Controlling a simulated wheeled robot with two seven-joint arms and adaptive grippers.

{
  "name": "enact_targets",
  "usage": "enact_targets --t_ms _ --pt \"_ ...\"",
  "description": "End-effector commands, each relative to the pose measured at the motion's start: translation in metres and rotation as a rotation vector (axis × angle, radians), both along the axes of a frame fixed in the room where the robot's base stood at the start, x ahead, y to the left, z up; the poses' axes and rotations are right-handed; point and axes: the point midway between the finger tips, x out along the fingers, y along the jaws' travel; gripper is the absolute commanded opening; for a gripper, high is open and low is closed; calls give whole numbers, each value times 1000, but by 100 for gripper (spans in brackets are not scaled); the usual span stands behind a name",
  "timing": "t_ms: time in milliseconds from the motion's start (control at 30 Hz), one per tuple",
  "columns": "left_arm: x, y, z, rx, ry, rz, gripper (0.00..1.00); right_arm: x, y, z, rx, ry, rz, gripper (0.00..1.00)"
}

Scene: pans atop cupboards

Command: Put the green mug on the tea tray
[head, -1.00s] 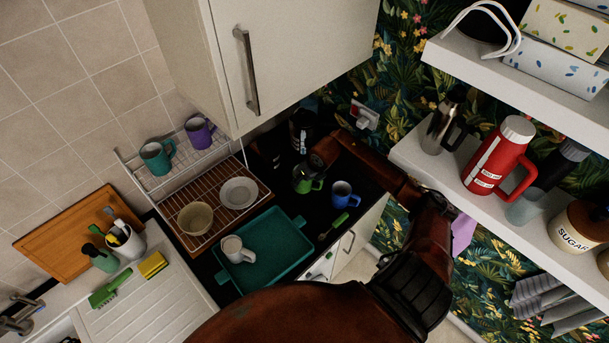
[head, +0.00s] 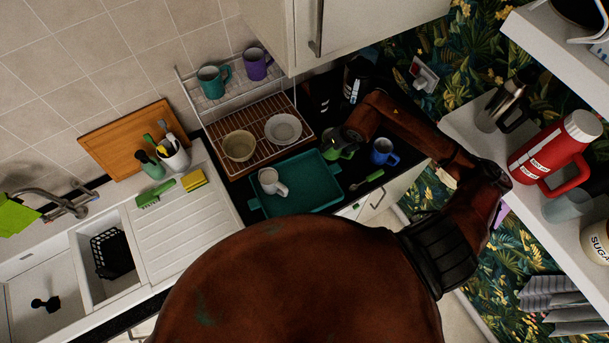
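The green mug (head: 342,151) is beside the upper right corner of the teal tea tray (head: 318,184), left of a blue mug (head: 383,152). My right gripper (head: 343,136) is at the top of the green mug and appears shut on it. The dark fingers and the wrist hide part of the mug. Whether the mug's base touches the counter is unclear. A white mug (head: 272,182) stands on the tray's left part; the rest of the tray is bare. My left gripper is not in view.
A wire rack holds a bowl (head: 239,146) and a plate (head: 283,130), with teal (head: 212,83) and purple (head: 257,64) mugs above. A green-handled utensil (head: 367,180) lies right of the tray. A wall cupboard overhangs behind; a shelf with a red flask (head: 553,153) is at right.

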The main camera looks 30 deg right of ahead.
Motion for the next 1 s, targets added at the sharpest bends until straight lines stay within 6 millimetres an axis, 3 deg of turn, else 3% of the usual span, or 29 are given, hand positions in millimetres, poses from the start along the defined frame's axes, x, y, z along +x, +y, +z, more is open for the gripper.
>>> enact_targets --t_ms 33,200,500,733,1000 --pt "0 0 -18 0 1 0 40 3 14 -3 -1 -9 22 19" --pt "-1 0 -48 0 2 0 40 -1 54 5 -3 -8 81 19" --pt "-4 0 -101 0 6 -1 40 -26 107 11 -9 -6 190 19" --pt "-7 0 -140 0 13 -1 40 -55 132 6 -10 -4 273 19" --pt "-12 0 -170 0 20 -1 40 -81 143 -2 -12 -3 338 19"
